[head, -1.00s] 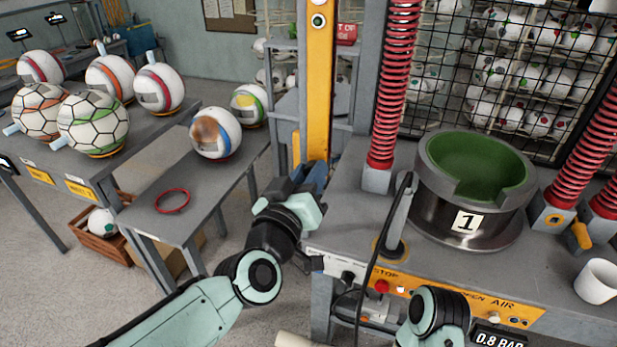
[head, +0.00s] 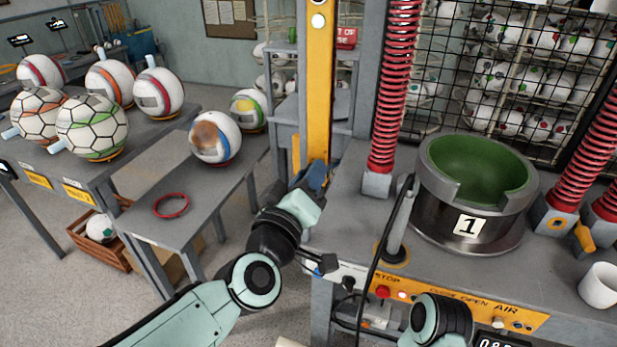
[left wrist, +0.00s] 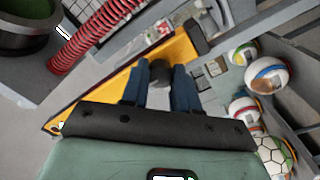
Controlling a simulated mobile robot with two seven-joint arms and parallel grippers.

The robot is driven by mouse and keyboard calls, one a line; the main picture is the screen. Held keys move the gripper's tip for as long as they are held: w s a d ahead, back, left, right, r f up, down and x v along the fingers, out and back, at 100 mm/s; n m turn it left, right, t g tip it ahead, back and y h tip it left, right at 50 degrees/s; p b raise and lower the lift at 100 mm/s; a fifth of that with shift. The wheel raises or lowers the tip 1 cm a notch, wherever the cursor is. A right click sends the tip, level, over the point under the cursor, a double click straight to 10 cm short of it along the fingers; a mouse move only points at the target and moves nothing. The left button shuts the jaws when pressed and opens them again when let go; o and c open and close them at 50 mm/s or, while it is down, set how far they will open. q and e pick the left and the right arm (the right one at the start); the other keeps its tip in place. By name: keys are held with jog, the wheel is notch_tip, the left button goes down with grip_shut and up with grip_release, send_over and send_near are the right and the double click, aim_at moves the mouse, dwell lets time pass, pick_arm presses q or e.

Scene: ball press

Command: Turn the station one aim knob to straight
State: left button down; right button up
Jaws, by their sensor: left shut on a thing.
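The station one press cup (head: 478,190), a dark round holder with a green lining and a "1" plate, stands on the grey bench. My left gripper (head: 318,177) reaches to the yellow upright (head: 318,90) left of the cup. In the left wrist view its blue fingers (left wrist: 160,90) are shut on a small dark knob (left wrist: 160,68) in front of the yellow surface. The fingers hide most of the knob, and I cannot read which way it points. My right gripper is out of view; only part of my right arm shows at the bottom.
Red springs (head: 388,100) flank the cup. A yellow control strip (head: 470,308) with a red stop button (head: 383,291) runs along the bench front. A white mug (head: 598,285) stands at the right. Balls and a red ring (head: 172,204) lie on the left tables.

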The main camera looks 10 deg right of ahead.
pick_arm(q)
jog(key=c, duration=0.8)
grip_release()
jog(key=shift+c, duration=0.2)
jog(key=v, duration=1.3)
jog(key=shift+s, duration=0.2)
jog(key=shift+w+a+f, duration=0.1)
